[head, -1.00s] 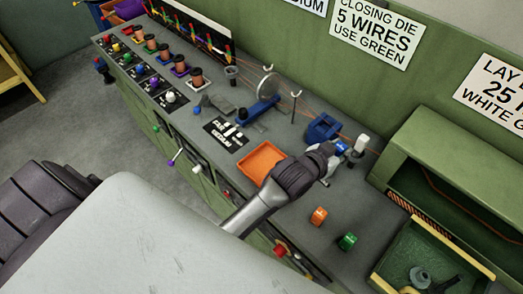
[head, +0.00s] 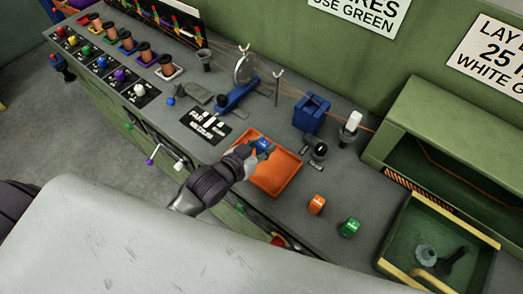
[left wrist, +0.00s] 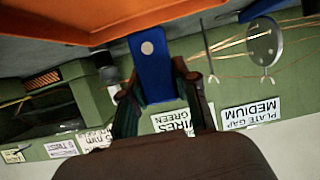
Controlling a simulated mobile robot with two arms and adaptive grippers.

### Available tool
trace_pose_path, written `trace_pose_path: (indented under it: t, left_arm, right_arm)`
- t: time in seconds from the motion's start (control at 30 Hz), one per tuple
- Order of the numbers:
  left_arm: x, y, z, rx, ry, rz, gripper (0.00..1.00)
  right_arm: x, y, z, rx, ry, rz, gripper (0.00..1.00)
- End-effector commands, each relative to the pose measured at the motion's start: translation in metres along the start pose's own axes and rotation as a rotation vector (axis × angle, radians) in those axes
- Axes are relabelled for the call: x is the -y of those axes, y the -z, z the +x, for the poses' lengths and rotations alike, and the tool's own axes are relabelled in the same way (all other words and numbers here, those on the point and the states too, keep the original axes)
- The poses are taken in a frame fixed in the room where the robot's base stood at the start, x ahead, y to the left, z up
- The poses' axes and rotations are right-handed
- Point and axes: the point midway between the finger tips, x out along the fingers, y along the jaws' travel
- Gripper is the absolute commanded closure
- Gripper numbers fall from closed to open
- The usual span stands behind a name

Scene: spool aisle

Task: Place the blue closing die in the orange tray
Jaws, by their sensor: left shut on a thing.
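The blue closing die (head: 263,144) is between the fingers of my left gripper (head: 262,150), over the back left part of the orange tray (head: 284,185). In the left wrist view the die (left wrist: 152,65) is a blue block with a pale round spot, between the dark fingers (left wrist: 158,92). The tray (left wrist: 90,25) fills the top of that view, close to the die. I cannot tell whether the die touches the tray. My right gripper is not in view.
An orange die (head: 316,204) and a green die (head: 349,228) stand right of the tray on the grey bench. A blue block-shaped fixture (head: 311,114) stands behind it. A yellow-edged green bin (head: 402,238) is at the right.

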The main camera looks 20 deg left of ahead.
Motion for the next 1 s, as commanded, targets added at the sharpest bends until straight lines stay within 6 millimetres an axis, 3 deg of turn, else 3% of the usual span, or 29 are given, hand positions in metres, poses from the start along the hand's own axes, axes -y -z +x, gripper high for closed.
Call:
trace_pose_path:
  t: [0.13, 0.37, 0.73, 0.77, 0.9, 1.0]
  left_arm:
    - [0.004, -0.010, 0.004, 0.001, 0.001, -0.003, 1.00]
    - [0.004, -0.037, 0.015, -0.002, 0.001, -0.003, 1.00]
    - [0.003, -0.041, 0.017, -0.003, 0.001, -0.002, 1.00]
    - [0.003, -0.042, 0.017, -0.002, 0.001, -0.002, 0.69]
    - [0.003, -0.041, 0.017, -0.002, 0.000, -0.002, 0.45]
    - [0.003, -0.041, 0.017, -0.002, 0.001, -0.002, 0.45]
  right_arm:
    - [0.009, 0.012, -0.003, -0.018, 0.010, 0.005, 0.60]
    - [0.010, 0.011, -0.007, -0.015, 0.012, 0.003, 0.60]
    - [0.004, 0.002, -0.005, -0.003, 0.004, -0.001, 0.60]
    - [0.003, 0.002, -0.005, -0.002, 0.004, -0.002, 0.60]
    - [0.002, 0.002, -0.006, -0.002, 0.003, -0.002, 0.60]
    - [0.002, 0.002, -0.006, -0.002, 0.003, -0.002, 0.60]
